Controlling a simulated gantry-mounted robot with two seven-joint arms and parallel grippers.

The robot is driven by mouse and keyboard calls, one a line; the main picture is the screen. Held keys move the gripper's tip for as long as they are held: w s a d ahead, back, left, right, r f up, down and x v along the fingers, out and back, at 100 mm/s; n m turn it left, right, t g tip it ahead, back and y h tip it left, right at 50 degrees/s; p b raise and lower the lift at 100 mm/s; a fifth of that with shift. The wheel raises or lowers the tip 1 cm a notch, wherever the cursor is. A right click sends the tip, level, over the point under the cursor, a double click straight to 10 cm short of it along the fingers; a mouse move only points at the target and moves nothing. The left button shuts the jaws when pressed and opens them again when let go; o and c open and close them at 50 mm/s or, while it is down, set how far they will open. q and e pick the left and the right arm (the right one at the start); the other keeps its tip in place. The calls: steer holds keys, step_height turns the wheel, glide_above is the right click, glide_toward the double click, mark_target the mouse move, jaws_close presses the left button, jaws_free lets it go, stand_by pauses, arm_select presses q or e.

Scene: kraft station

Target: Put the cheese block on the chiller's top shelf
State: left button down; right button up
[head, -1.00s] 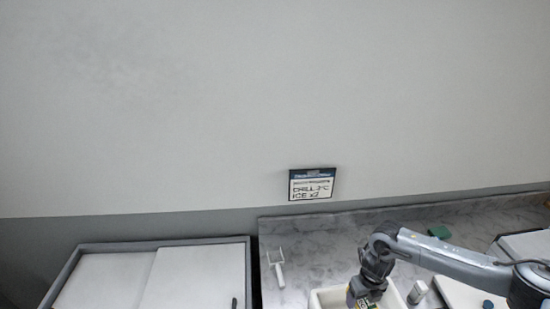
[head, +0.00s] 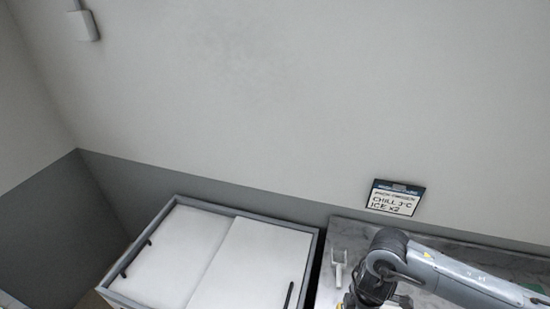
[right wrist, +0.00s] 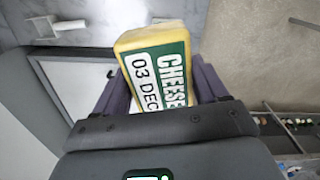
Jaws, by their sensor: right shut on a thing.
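The cheese block (right wrist: 150,62) is yellow with a green and white label reading "CHEESE" and "03 DEC". My right gripper (right wrist: 163,88) is shut on it, with one finger on each side, in the right wrist view. In the head view my right arm comes in from the right and its wrist is at the bottom edge, beside the counter's scoop; the block is not visible there. A chest with white sliding lids and a grey frame (head: 268,212) stands left of the arm. I cannot identify the chiller's top shelf. My left gripper is out of view.
A white scoop (head: 339,265) lies on the marble counter (head: 350,236), close to my right arm. A sign (head: 396,198) is on the wall behind. Racking with small items (right wrist: 302,130) shows at the right of the right wrist view.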

steer(key=m, duration=0.2)
steer(key=s+m, duration=0.1)
steer(key=m, duration=0.1)
steer(key=shift+a+r, duration=0.1)
steer(key=shift+a, duration=0.25)
steer(key=m, duration=0.4)
steer(key=shift+s+d, duration=0.1)
steer(key=shift+s, duration=0.15)
steer(key=m, duration=0.4)
steer(key=shift+s+d, duration=0.1)
steer(key=shift+s, duration=0.05)
steer(key=m, duration=0.5)
steer(key=shift+d, duration=0.1)
